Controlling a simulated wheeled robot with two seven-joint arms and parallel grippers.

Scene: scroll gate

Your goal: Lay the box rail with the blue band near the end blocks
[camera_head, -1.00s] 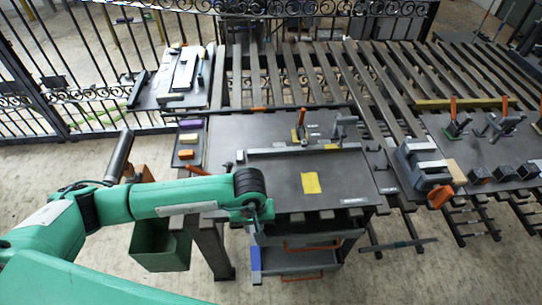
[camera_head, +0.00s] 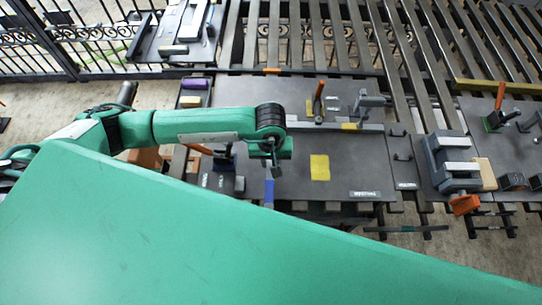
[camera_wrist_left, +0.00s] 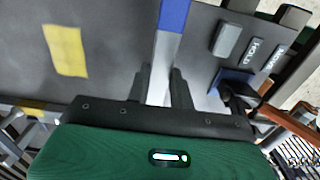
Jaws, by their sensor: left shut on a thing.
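My left gripper (camera_head: 272,168) is over the front left part of the dark work table (camera_head: 350,180). In the left wrist view its fingers (camera_wrist_left: 162,90) are shut on a pale metal box rail (camera_wrist_left: 166,50). The rail's blue band (camera_wrist_left: 173,15) lies beyond the fingertips; it also shows below the gripper in the head view (camera_head: 269,193). The gripper and arm hide much of the rail, and I cannot tell whether it touches the table. A small grey block (camera_wrist_left: 228,38) is beside the band; I cannot tell whether it is an end block. My right gripper is not in view.
A clamp with an orange handle (camera_head: 200,150) and blue base (camera_head: 222,160) stands close to the gripper's left. A yellow patch (camera_head: 320,167) marks the table. A long grey bar (camera_head: 340,127) and an upright orange-handled clamp (camera_head: 318,100) are behind. A grey vise (camera_head: 452,160) stands right.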

